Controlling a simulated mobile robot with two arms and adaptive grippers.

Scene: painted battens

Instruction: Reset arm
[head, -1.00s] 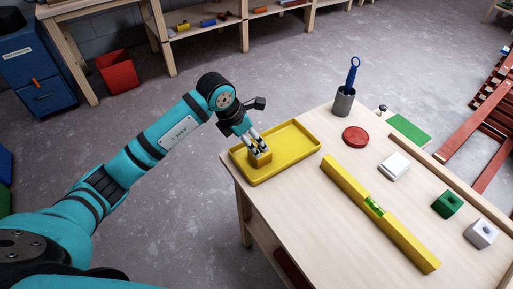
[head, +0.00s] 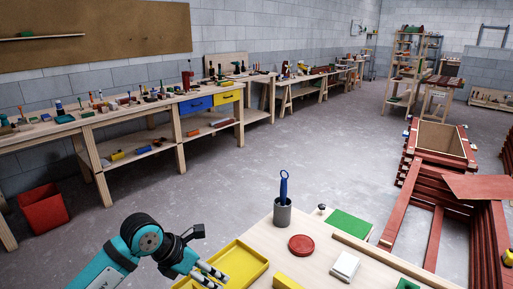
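My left gripper (head: 219,281) is at the bottom edge of the head view, over the near left part of the yellow tray (head: 247,262). Its two dark fingers point down to the right. Their tips are at the picture's edge, so I cannot tell whether they are open or shut on something. The yellow block in the tray is not visible now. My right gripper is not in view.
The light wooden table (head: 325,262) carries a grey cup (head: 282,213) with a blue tool, a red disc (head: 301,245), a white block (head: 345,265) and a green mat (head: 350,226). A red bin (head: 43,208) stands at left. The grey floor beyond is open.

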